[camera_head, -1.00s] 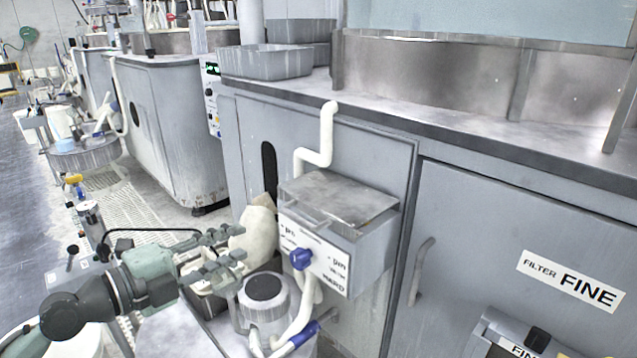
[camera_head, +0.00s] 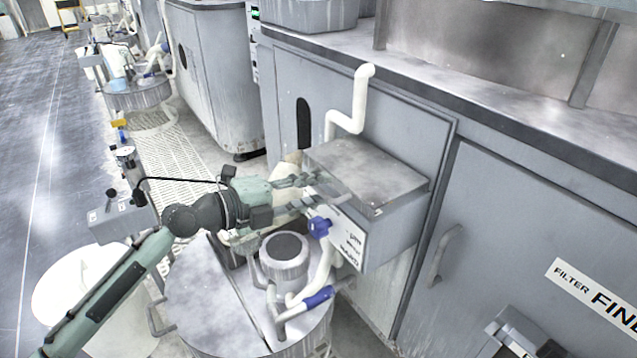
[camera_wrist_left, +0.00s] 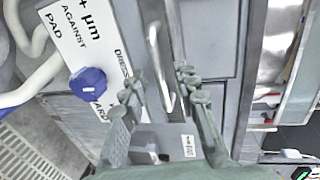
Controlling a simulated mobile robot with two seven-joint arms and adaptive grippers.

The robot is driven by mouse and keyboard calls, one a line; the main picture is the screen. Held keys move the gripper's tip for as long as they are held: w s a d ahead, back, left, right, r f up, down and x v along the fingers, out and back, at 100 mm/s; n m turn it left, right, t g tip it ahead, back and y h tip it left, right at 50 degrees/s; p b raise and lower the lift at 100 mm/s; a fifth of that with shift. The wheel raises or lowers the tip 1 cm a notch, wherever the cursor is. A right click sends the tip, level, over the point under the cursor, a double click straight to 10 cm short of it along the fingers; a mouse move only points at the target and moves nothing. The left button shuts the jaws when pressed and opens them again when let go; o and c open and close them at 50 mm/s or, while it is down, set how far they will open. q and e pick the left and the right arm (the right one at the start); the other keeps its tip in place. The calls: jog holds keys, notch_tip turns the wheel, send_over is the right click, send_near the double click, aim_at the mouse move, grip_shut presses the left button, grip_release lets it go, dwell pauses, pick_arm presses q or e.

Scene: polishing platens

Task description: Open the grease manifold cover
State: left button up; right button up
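The grease manifold cover (camera_head: 372,172) is a worn grey metal lid on a box fixed to the cabinet front. It looks shut, lying flat on the box. Its bar handle (camera_wrist_left: 158,62) shows in the left wrist view. My left gripper (camera_head: 314,190) is at the front left edge of the cover. In the left wrist view my left gripper (camera_wrist_left: 160,82) has its two fingers apart, with the handle between them. I see gaps beside the bar, so it does not look clamped. My right gripper is in neither view.
A blue valve knob (camera_head: 319,228) and a white label plate (camera_head: 349,243) are on the box front, just below the gripper. A white pipe (camera_head: 359,100) rises behind the box. A round drum (camera_head: 205,300) with hoses stands below. A cabinet door handle (camera_head: 443,255) is to the right.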

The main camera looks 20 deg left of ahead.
pick_arm(q)
jog(key=shift+w+d+f, duration=0.1)
jog(key=shift+w+d, duration=0.2)
jog(key=shift+w, duration=0.1)
jog(key=shift+c, duration=0.5)
grip_shut()
